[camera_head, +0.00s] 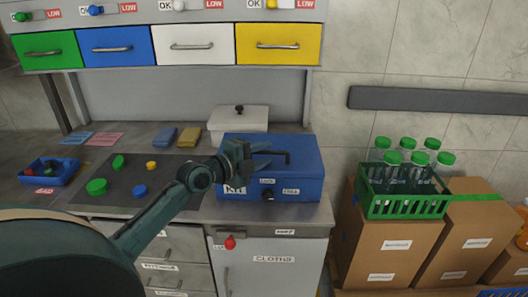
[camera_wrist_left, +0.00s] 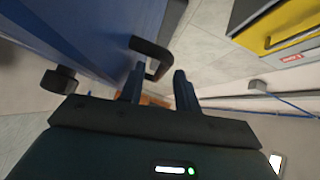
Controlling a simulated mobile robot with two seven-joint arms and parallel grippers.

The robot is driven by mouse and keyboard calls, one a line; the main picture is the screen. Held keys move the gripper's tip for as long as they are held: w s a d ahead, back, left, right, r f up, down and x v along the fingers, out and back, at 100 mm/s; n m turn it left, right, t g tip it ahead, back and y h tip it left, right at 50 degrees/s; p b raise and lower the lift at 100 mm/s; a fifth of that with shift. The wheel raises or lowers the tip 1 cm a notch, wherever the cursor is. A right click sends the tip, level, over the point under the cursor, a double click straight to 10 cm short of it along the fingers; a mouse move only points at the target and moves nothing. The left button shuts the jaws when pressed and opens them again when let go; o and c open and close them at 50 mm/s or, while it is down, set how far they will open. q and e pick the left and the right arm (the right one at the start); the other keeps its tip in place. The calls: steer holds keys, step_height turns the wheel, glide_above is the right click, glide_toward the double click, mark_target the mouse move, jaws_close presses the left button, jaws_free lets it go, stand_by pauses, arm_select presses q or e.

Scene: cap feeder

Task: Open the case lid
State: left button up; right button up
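The case (camera_head: 305,182) is a blue box on the right end of the counter, and its lid looks closed. A dark bar handle (camera_head: 287,155) stands on its top, and a dark knob (camera_head: 268,195) is on its front. My left gripper (camera_head: 262,156) is over the case's top, just left of the handle. In the left wrist view, the blue case (camera_wrist_left: 95,35) fills the upper left. The handle (camera_wrist_left: 152,47) lies at the open fingertips of my left gripper (camera_wrist_left: 159,72); I cannot tell whether they touch. My right gripper is not in view.
A white lidded box (camera_head: 238,120) stands behind the case. A blue tray (camera_head: 48,172) and a dark mat (camera_head: 105,185) with green, blue and yellow caps lie left. Colored drawers (camera_head: 205,45) hang above. A green bottle crate (camera_head: 405,207) sits on cartons at right.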

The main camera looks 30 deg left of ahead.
arm_select(q)
steer(key=shift+w+d, duration=0.15)
steer(key=shift+w, duration=0.25)
jaws_close()
stand_by(0.4)
